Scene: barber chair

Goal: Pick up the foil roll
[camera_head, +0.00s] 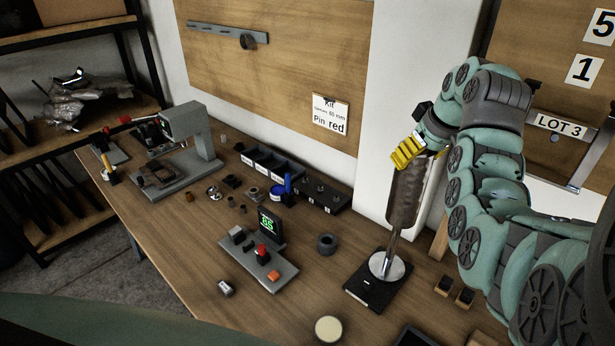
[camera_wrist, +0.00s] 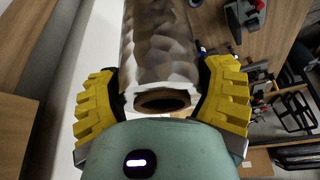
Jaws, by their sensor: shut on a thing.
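The foil roll (camera_head: 403,200) is a crinkled, brownish shiny cylinder standing nearly upright at the right of the bench. Below it a silver post rises from a round disc on a black stand (camera_head: 364,291). The roll's lower end is above the disc; I cannot tell how far the post reaches inside it. My gripper (camera_head: 408,152) is at the roll's upper end, with its yellow fingers shut on it. In the wrist view the roll (camera_wrist: 158,50) lies between both yellow fingers of my gripper (camera_wrist: 162,92), its hollow end facing the palm.
A grey panel with buttons and a green display (camera_head: 269,224) stands left of the stand. A dark ring (camera_head: 327,243) and a pale round disc (camera_head: 328,329) lie nearby. A white wall column (camera_head: 390,90) is close behind the roll. Small bins (camera_head: 270,166) line the bench back.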

